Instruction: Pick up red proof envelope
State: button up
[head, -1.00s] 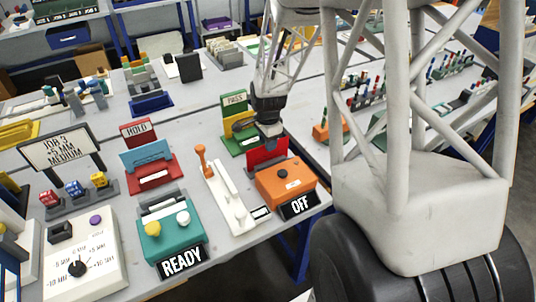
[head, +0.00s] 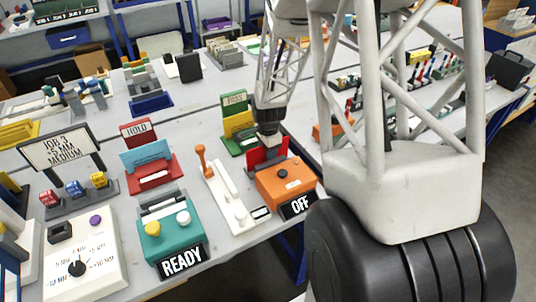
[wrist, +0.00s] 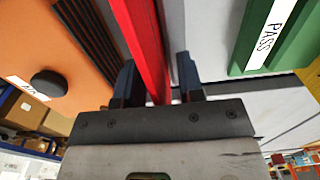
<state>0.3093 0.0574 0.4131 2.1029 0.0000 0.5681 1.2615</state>
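The red proof envelope (head: 256,157) stands upright behind the orange box with the OFF sign, partly hidden by my gripper. In the wrist view the red envelope (wrist: 146,42) shows edge-on as a long red strip running down between my two fingers. My gripper (head: 269,149) points down at the envelope in the head view. In the wrist view my gripper (wrist: 157,82) is open, with one dark finger on each side of the strip. The strip lies nearer the left finger, and a gap shows on the right. Whether the left finger touches it cannot be told.
The orange OFF box (head: 285,183) is close in front of the envelope. The green PASS stand (head: 238,144) is just behind it. A white slide with an orange lever (head: 225,195) and the teal READY box (head: 170,240) stand to the left.

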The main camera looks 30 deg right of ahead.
grip_shut()
jog(key=shift+r, duration=0.1)
jog(key=shift+r, duration=4.95)
